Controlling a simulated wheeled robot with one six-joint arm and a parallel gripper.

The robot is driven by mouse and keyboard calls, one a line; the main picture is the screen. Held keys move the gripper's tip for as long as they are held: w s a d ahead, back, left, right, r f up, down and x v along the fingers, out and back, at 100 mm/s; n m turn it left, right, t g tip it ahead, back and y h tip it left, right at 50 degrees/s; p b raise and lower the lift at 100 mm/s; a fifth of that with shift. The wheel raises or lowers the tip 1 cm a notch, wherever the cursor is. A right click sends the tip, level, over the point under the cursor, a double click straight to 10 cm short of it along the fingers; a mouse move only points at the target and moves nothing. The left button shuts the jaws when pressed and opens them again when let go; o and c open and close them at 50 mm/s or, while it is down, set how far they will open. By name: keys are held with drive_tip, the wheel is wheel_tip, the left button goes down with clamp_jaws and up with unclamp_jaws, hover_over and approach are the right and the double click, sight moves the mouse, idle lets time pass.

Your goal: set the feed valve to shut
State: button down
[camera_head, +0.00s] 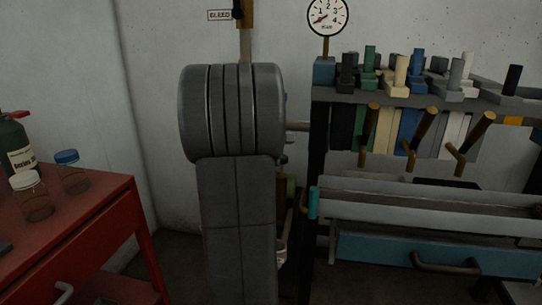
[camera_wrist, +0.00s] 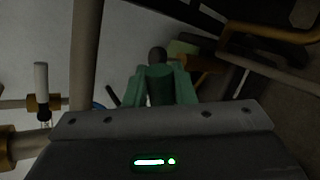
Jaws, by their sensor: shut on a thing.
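My gripper (camera_wrist: 160,82) shows in the wrist view with two green fingers. They are shut on a dark handle (camera_wrist: 157,55) with a rounded end, which stands out between and beyond the fingertips. No label shows on this handle, so I cannot tell from the picture alone that it is the feed valve, nor how its lever is turned. In the head view my own grey arm hides the gripper and the held handle.
A BLEED label (camera_head: 219,15) and a pressure gauge (camera_head: 327,17) are on the back wall. A rack of several coloured handles (camera_head: 420,95) stands right, above a blue drawer (camera_head: 440,255). A red cabinet (camera_head: 75,225) with jars stands left. Pipes (camera_wrist: 85,50) run close beside my gripper.

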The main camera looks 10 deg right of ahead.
drive_tip(key=shift+s+d+f+m+t+y+b, duration=0.15)
drive_tip(key=shift+f+m+y+b, duration=0.4)
drive_tip(key=shift+f, duration=0.3)
drive_tip(key=shift+d+f+m+t+y+b, duration=0.1)
drive_tip(key=shift+d+f+m+y+b, duration=0.15)
drive_tip(key=shift+f+y+b, duration=0.5)
drive_tip(key=shift+s+d+f+m+t+y+b, duration=0.1)
drive_tip(key=shift+f+m+y+b, duration=0.3)
drive_tip(key=shift+f, duration=0.6)
drive_tip(key=c, duration=1.3)
unclamp_jaws()
drive_tip(key=shift+o, duration=0.2)
drive_tip(key=p+v, duration=0.3)
drive_tip(key=v, duration=1)
drive_tip(key=shift+s+a+r+p, duration=0.15)
drive_tip(key=shift+s+a+p, duration=0.05)
drive_tip(key=shift+s+p, duration=0.15)
drive_tip(key=shift+w, duration=0.15)
